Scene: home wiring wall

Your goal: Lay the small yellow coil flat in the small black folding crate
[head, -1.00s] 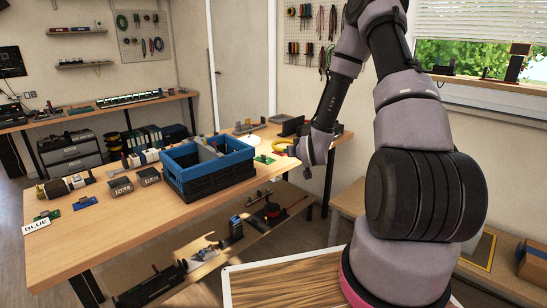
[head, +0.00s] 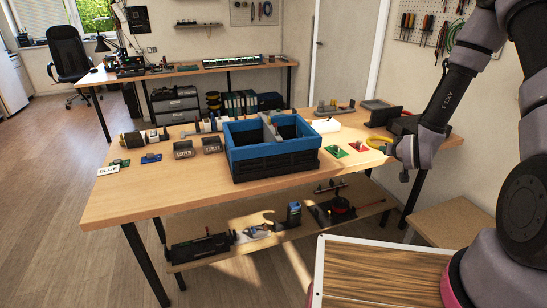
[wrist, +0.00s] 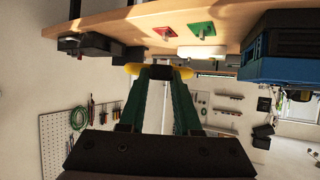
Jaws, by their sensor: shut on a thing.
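A yellow coil (head: 378,142) is held in my gripper (head: 390,148) near the table's right end. In the wrist view the coil (wrist: 182,73) shows as yellow parts on both sides of the fingertips (wrist: 158,72); its middle is hidden by them. A folding crate with blue upper walls (head: 245,153) and a black lower part stands upright on the table, left of my gripper and apart from it. A grey bar lies across it and its floor is mostly hidden. The crate's blue side (wrist: 268,45) also shows at the right in the wrist view.
A green plate (head: 335,152) and a red plate (head: 360,147) lie between crate and gripper. Dark boxy items (head: 405,124) stand behind the gripper. Bare table (head: 150,200) lies front left.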

